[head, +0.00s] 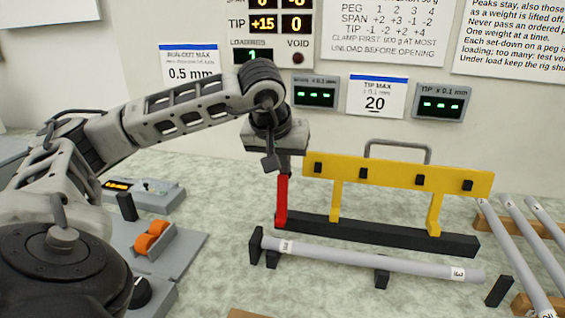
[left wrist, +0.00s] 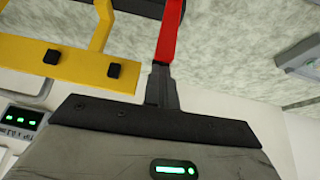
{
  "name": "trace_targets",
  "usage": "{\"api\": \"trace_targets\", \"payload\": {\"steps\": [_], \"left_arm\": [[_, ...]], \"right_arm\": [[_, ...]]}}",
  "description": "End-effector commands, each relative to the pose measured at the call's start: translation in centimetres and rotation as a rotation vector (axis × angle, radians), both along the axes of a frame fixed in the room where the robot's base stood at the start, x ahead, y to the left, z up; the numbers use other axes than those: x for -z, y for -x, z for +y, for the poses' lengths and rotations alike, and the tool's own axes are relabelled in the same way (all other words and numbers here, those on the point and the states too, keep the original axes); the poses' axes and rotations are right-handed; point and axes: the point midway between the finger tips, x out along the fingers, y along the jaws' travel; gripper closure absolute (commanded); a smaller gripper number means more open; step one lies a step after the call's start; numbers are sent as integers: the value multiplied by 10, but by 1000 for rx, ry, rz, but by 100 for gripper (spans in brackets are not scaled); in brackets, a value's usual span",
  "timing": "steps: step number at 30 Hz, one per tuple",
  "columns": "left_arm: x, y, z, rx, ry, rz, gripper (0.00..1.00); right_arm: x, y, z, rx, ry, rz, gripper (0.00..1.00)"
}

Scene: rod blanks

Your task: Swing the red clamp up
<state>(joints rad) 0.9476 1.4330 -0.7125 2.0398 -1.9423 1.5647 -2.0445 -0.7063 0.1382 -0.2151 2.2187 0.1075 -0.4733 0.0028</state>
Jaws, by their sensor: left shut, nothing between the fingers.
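The red clamp (head: 282,201) stands upright at the left end of the black base (head: 400,236), beside the yellow plate (head: 400,174). In the left wrist view the red clamp (left wrist: 168,38) runs up from the fingertips. My left gripper (head: 283,168) points down at the clamp's upper end. In the left wrist view its dark fingers (left wrist: 161,80) are together with nothing between them. The tips overlap or meet the clamp's end; I cannot tell whether they touch it. My right gripper is not in view.
A grey rod (head: 370,259) lies on black supports in front of the base. More rods (head: 515,250) rest on wooden blocks at the right. Orange rollers (head: 152,237) sit on a grey plate at the left. Displays (head: 316,93) hang on the wall behind.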

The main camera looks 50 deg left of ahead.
Motion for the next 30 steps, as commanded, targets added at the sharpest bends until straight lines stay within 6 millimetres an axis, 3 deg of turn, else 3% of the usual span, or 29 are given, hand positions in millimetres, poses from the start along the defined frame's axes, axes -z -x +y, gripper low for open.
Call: {"api": "trace_targets", "payload": {"steps": [14, 22, 30], "left_arm": [[6, 16, -10, 1, 2, 26, 100], [-34, 29, -20, 2, -5, 6, 100], [-85, 57, -36, 2, -5, -8, 100]], "right_arm": [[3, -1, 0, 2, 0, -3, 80], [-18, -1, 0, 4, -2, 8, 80], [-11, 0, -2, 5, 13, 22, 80]]}}
